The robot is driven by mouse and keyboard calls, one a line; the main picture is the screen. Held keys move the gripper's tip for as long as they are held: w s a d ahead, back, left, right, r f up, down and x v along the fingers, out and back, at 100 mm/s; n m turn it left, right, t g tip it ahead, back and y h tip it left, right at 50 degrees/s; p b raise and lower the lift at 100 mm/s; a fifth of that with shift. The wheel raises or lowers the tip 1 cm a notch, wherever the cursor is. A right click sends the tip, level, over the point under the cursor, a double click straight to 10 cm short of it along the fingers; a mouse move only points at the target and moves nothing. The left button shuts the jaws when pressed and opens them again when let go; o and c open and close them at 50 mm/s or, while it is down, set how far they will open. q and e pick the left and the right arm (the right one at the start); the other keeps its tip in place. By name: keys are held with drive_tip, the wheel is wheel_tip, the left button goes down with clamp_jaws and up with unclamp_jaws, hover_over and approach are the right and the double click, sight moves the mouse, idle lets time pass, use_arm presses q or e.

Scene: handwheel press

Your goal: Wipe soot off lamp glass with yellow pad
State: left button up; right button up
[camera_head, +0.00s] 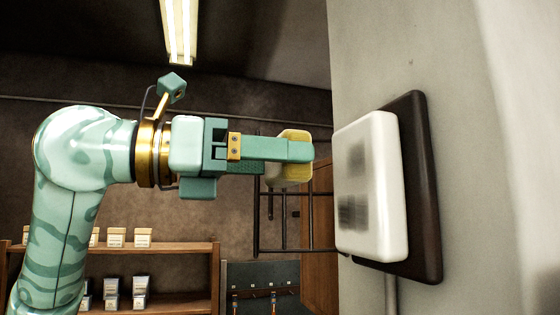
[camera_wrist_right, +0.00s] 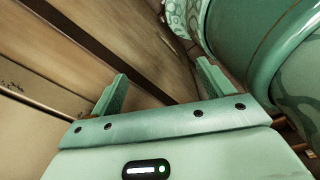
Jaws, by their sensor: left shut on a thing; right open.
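The lamp glass (camera_head: 391,220) is a white rounded panel on a dark backing plate (camera_head: 424,190) fixed to the wall at the right. Two dark sooty patches mark its face, one above the other. The fingers hide part of the pad. My right gripper (camera_wrist_right: 160,88) is open and empty in the right wrist view.
A grey wall (camera_head: 470,120) fills the right side. A wooden shelf (camera_head: 180,256) with several small boxes stands low at the left, beside a dark tool panel (camera_head: 262,280). A dark metal frame (camera_head: 284,250) stands behind the gripper. A lit ceiling lamp (camera_head: 181,30) hangs above.

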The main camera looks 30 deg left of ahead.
use_arm(q)
drive_tip(key=shift+w, duration=0.1)
drive_tip(key=shift+f, duration=0.2)
wheel_tip(320, 180, down, 4)
drive_tip(key=w+a+f+b, duration=0.1)
drive_tip(key=w+a+b, duration=0.1)
drive_tip(key=b, duration=0.4)
approach(338, 205)
drive_tip(key=x, duration=0.3)
drive_tip(key=shift+w+d+b, duration=0.3)
drive_tip(key=shift+w+d, duration=0.05)
drive_tip(key=shift+w, duration=0.15)
drive_tip(key=shift+d, duration=0.15)
drive_tip(key=shift+p+x, duration=0.35)
drive_tip(key=shift+x, duration=0.75)
